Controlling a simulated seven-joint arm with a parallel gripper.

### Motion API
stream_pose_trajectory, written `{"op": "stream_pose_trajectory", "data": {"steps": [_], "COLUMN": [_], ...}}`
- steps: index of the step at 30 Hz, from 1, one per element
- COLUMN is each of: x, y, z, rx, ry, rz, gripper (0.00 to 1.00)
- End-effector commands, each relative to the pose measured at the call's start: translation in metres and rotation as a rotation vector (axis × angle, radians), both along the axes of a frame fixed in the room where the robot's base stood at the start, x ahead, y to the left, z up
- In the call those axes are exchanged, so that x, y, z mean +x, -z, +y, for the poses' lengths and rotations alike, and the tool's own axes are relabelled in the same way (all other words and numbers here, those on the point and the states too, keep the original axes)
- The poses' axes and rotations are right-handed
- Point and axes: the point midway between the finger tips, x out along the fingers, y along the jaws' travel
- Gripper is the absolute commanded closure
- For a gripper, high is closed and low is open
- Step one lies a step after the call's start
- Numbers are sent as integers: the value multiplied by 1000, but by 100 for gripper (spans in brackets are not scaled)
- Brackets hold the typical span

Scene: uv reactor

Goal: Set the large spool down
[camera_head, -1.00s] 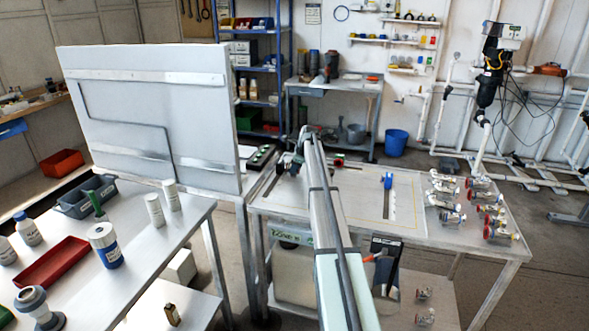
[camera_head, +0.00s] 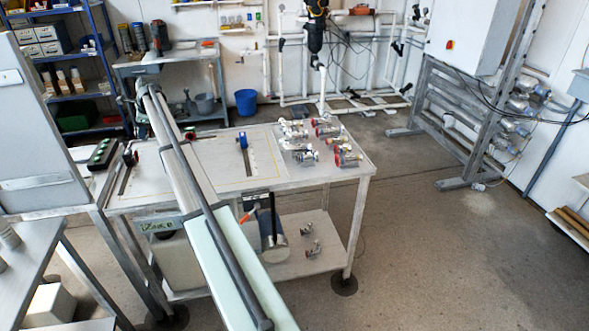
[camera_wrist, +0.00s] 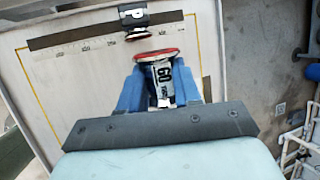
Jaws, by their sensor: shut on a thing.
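In the wrist view the large spool (camera_wrist: 163,86) is a pale piece with a dark "60" marking and a red-rimmed round end. My gripper (camera_wrist: 160,76) is shut on it, one blue finger at each side. The spool is over the cart top (camera_wrist: 75,95), inside a yellow outline; I cannot tell whether it touches. A dark clamp (camera_wrist: 134,18) with a red face is just beyond the red-rimmed end, on a graduated strip (camera_wrist: 85,40). In the head view the spool and fingers are hidden by my arm.
The head view shows the cart top (camera_head: 215,180) with a blue-handled clamp (camera_head: 243,141) on a second strip. Several small valves (camera_head: 347,155) crowd its right end. Left of the cart stands a grey panel (camera_head: 35,120).

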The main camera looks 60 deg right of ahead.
Motion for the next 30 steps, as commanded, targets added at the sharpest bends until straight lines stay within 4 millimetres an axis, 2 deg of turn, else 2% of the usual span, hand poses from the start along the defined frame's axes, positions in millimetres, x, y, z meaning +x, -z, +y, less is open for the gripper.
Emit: {"op": "stream_pose_trajectory", "data": {"steps": [5, 9, 14, 21, 26, 30], "x": [-29, -60, -100, -173, -228, -281], "y": [-2, -5, -8, -13, -16, -18], "z": [-61, -115, -173, -249, -293, -325], "rx": [-3, -6, -8, -10, -10, -11], "ry": [65, 125, 193, 295, 364, 424], "rz": [3, 6, 7, 12, 15, 17], "gripper": [100, 100, 100, 100, 100, 100]}}
